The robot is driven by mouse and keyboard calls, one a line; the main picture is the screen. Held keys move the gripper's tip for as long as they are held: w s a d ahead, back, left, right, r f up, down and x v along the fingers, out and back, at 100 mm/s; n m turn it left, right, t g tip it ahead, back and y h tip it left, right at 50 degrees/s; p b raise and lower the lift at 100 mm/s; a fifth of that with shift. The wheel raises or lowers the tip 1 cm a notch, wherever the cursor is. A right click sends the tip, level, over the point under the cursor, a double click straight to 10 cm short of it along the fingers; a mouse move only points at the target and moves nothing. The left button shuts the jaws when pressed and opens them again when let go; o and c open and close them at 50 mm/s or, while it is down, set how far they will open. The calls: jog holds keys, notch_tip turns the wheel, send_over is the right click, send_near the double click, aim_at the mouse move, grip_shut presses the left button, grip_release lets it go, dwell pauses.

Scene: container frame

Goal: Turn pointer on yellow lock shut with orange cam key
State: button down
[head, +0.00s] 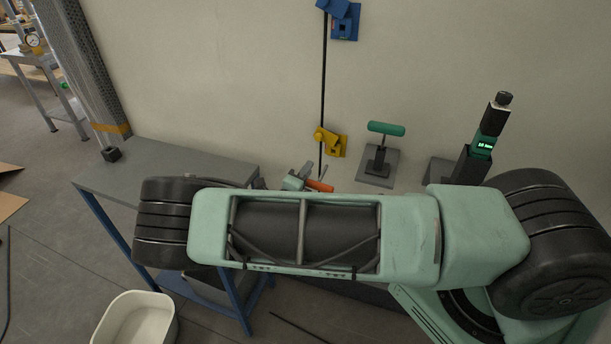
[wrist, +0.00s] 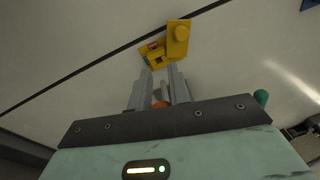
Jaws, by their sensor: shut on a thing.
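The yellow lock (head: 331,143) is on the pale wall, on a thin dark vertical rod. In the wrist view the yellow lock (wrist: 178,42) lies just beyond my fingertips, with a small red mark on it. My gripper (wrist: 160,74) is shut on the orange cam key (wrist: 160,104), whose orange part shows between the finger bases. In the head view the orange cam key (head: 319,186) shows beside my gripper (head: 316,171), below the yellow lock and apart from it. My arm hides part of the gripper. The pointer cannot be made out clearly.
A blue lock (head: 344,22) is higher on the same rod. A green T-handle (head: 386,129) on a grey base and a black device with a green display (head: 483,146) stand to the right. A grey bench (head: 180,165) and a white bin (head: 136,320) are at the left.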

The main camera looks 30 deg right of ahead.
aim_at(326, 141)
jog(key=w+d+r+m+p, duration=0.2)
jog(key=d+m+p, duration=0.2)
jog(key=d+m, duration=0.2)
jog(key=shift+w+r+m+g+y+p, duration=0.3)
jog(key=shift+r+m+g+y+p, duration=0.1)
jog(key=shift+m, duration=1)
jog(key=shift+x, duration=1.45)
dwell(1.4)
jog(key=shift+w+a+r, duration=0.1)
jog(key=shift+w, duration=0.05)
notch_tip(326, 141, down, 7)
jog(key=n+t+b, duration=0.2)
jog(key=n+b, duration=0.6)
jog(key=n, duration=1.3)
jog(key=shift+w+b, duration=0.2)
jog(key=shift+b, duration=0.15)
